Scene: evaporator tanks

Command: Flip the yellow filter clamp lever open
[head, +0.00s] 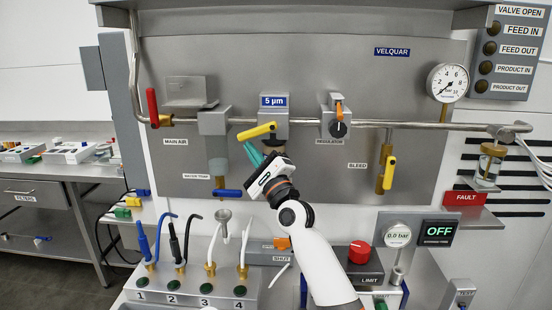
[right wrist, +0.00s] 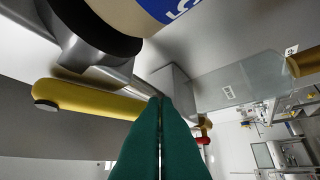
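The yellow filter clamp lever (head: 257,131) sticks out to the left, tilted slightly down, from the grey filter housing (head: 274,118) under the "5 µm" label. My right gripper (head: 250,148), with teal fingers, is just below the lever. In the right wrist view the lever (right wrist: 90,98) lies left of and beyond the fingertips (right wrist: 160,100). The fingers are together with only a thin gap and nothing seen between them. Whether a fingertip touches the lever I cannot tell. The lower filter housing is partly hidden by my right gripper. My left gripper is out of view.
A pipe (head: 390,124) runs across the panel. A red main air lever (head: 152,107) is left, the regulator (head: 337,124) right, and a yellow bleed lever (head: 389,172) further right. A blue lever (head: 228,194) sits low left of my gripper. Numbered hose fittings (head: 190,285) stand below.

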